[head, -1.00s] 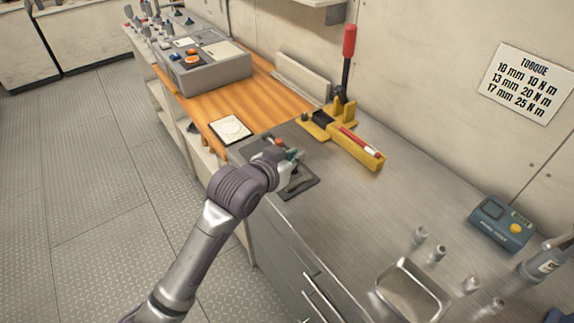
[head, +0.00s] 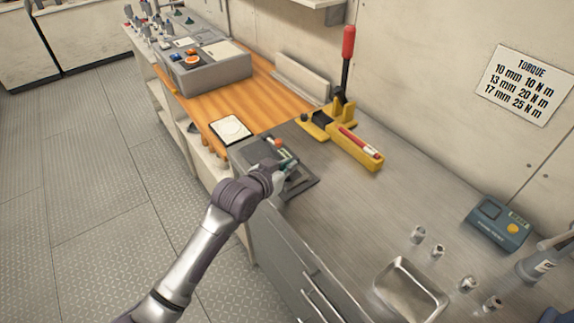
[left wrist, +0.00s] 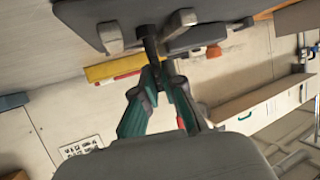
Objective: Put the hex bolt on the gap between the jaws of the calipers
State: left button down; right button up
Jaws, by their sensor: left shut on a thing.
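My left gripper (head: 287,170) is over the dark plate (head: 304,187) at the left edge of the metal counter. In the left wrist view its green-sided fingers (left wrist: 160,72) are shut on a dark, slim piece, which looks like the hex bolt (left wrist: 150,45). The bolt points to the dark plate (left wrist: 85,15). Two pale grey blocks, apparently the caliper jaws (left wrist: 110,38), stand on either side of the bolt in this view. I cannot tell whether the bolt touches them. In the head view the gripper hides the bolt and most of the calipers. My right gripper is not in view.
A yellow press (head: 345,138) with a red-handled lever stands behind. A white pad (head: 231,129) and a grey box (head: 207,72) are on the wooden top. A metal tray (head: 410,290), sockets and a blue meter (head: 499,225) are at the right. The middle counter is clear.

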pick_arm(q)
jog(key=c, duration=1.3)
grip_release()
